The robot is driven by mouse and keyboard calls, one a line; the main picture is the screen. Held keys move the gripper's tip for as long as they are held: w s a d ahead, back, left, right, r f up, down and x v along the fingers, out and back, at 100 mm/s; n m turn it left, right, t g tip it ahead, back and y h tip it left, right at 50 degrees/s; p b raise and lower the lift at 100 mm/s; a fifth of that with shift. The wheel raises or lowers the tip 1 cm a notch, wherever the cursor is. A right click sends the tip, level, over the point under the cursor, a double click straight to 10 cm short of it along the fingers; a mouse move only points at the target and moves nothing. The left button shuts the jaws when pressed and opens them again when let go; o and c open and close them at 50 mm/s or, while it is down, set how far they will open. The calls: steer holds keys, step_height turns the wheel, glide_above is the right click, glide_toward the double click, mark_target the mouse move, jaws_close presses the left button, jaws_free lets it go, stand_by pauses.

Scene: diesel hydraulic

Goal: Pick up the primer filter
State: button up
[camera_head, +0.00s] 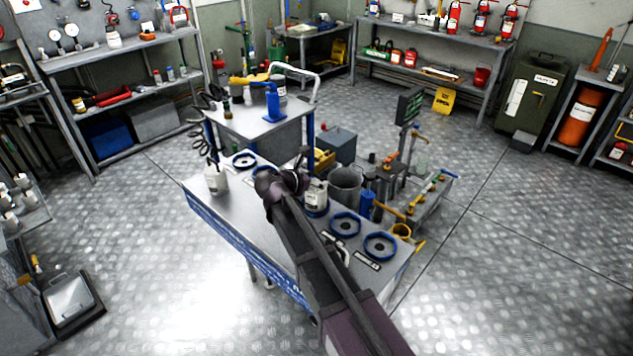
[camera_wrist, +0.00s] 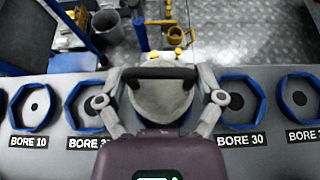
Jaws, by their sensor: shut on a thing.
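A pale round canister, which I take to be the primer filter (camera_wrist: 160,103), sits between my gripper's fingers in the wrist view. A dark bar crosses its top. In the head view a white labelled canister (camera_head: 316,200) shows beside the end of my arm, partly hidden by it. My gripper (camera_wrist: 161,90) has a finger on each side of the canister and is shut on it. In the head view my gripper (camera_head: 290,182) is over the middle of the metal bench (camera_head: 232,208). I cannot tell whether the canister rests on the bench or hangs above it.
Blue rings line the bench, including one by the BORE 10 label (camera_wrist: 34,105) and one by BORE 30 (camera_wrist: 240,102). A white bottle (camera_head: 216,179) stands at the bench's left end. A grey bucket (camera_head: 345,185) and yellow-handled equipment stand behind. Floor is open in front.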

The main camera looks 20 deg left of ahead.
steer(key=shift+r+p, duration=1.65)
steer(key=shift+r, duration=0.15)
steer(key=s+a+r+p, duration=0.1)
steer(key=s, duration=1.5)
steer(key=shift+a, duration=0.35)
